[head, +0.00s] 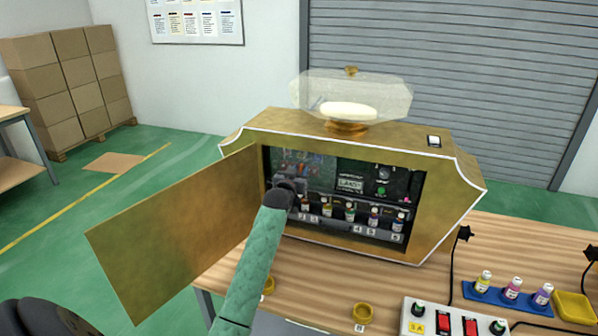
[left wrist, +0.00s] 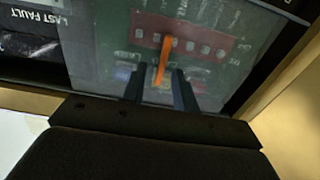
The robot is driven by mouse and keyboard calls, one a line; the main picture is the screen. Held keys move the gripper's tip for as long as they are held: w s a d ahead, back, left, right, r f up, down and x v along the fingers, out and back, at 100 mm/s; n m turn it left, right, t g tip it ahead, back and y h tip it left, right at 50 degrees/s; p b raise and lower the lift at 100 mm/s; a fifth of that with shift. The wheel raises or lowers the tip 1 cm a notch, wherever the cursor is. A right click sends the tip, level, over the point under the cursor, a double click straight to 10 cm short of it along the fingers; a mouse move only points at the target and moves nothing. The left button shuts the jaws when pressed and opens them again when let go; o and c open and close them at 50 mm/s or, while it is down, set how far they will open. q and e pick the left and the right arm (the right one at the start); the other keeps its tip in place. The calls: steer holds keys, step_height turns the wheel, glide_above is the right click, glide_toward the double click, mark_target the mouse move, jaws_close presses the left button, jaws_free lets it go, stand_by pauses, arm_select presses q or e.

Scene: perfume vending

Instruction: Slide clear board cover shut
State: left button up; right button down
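The clear board cover (left wrist: 100,45) is a see-through sheet over a green circuit board with a red strip, in the left wrist view. In the head view the board area (head: 303,162) is at the upper left inside the gold machine, partly hidden by my gripper. My left gripper (head: 292,184) reaches into the machine's opening. In the left wrist view its two dark fingers (left wrist: 162,84) stand apart in front of the board, with an orange strip (left wrist: 165,58) showing between them. I cannot tell whether they touch the cover. My right gripper is out of view.
The machine's gold door (head: 165,235) hangs open to the left, close to my left arm. Small bottles (head: 350,212) stand in a row inside, below the board. A switch box (head: 458,322) and a blue bottle tray (head: 490,295) are on the table at right.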

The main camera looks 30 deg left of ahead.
arm_select(q)
jaws_close()
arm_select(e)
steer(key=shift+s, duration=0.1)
arm_select(q)
steer(key=shift+s+a, duration=0.15)
steer(key=shift+a, duration=0.3)
steer(key=shift+s+a, duration=0.15)
steer(key=shift+a, duration=0.7)
jaws_free()
steer(key=shift+a, duration=0.2)
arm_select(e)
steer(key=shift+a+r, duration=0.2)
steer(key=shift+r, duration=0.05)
arm_select(q)
steer(key=shift+s, duration=0.1)
